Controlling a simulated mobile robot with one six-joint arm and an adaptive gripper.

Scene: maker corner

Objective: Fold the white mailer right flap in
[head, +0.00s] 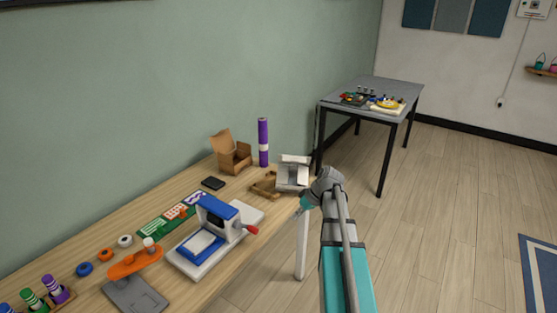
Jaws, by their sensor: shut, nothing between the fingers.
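The white mailer (291,178) is a small open box at the far right end of the wooden workbench, with a raised panel showing at its back. Its flaps are too small to tell apart for certain, and my arm lies close to its right side. My gripper (299,211) is shut and empty, pointing down and left at the bench's front edge. It is nearer to the camera than the mailer and looks apart from it.
Left of the mailer are a flat brown cardboard piece (264,186), an open brown box (233,156) and a purple tube (263,142). A blue-and-white press (208,237) stands nearer on the bench (185,204). A grey table (377,87) stands behind; the floor at right is clear.

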